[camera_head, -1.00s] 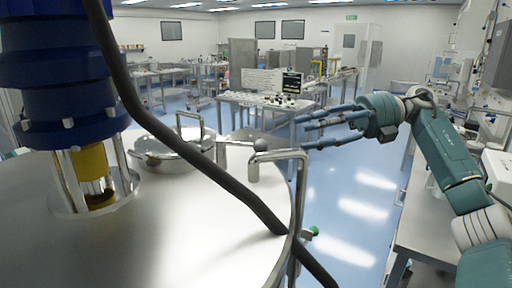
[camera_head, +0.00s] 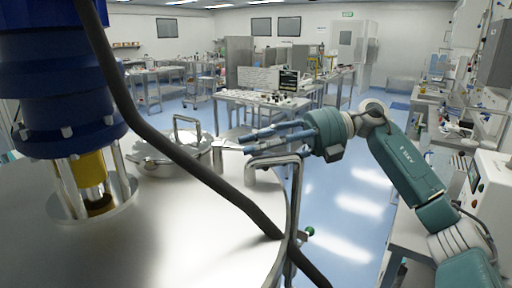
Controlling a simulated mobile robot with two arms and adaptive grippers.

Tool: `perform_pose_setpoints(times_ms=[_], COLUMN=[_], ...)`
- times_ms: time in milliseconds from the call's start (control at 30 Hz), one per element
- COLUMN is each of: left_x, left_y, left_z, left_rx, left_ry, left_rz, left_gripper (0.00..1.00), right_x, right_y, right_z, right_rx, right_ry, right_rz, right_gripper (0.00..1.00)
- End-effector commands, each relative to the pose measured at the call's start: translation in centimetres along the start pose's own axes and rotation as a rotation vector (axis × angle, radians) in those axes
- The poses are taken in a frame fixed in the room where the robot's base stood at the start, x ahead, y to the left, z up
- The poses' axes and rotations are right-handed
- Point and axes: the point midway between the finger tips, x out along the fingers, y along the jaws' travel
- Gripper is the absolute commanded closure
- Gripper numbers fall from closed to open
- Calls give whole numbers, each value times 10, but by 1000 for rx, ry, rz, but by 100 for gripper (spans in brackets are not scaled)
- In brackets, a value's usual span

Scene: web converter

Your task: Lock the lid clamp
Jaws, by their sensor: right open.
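A round steel lid (camera_head: 168,162) with a raised handle sits on top of the large steel vessel (camera_head: 150,230). A bent steel tube (camera_head: 275,161) rises at the vessel's right rim. The clamp by the lid's right edge is largely hidden behind the black cable and my right fingers. My right gripper (camera_head: 258,141) comes in from the right, its blue-grey fingers spread open and empty. My left gripper is not in view.
A thick black cable (camera_head: 175,150) runs diagonally across the front of the vessel. A blue motor unit (camera_head: 62,85) on steel posts stands at the left.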

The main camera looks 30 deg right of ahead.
Motion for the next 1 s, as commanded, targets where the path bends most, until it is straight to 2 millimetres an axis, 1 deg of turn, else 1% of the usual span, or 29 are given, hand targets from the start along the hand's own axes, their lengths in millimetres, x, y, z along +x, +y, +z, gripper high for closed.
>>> perform_pose_setpoints(times_ms=[233,300,367,400,433,467,1000], left_x=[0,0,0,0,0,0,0], left_y=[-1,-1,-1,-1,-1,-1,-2], left_z=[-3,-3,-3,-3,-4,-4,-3], left_rx=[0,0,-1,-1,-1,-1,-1], left_ry=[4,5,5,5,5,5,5], left_rz=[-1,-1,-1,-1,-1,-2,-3], left_gripper=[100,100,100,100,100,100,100], right_x=[1,1,1,1,1,1,3], right_y=[-1,-1,-1,-1,-1,-1,-4], right_z=[0,0,0,0,0,0,-3], right_rx=[1,1,1,1,1,1,3], right_ry=[0,0,0,0,1,1,11], right_rz=[0,0,-1,-1,-2,-2,-9], right_gripper=[57,71,83,91,97,100,100])
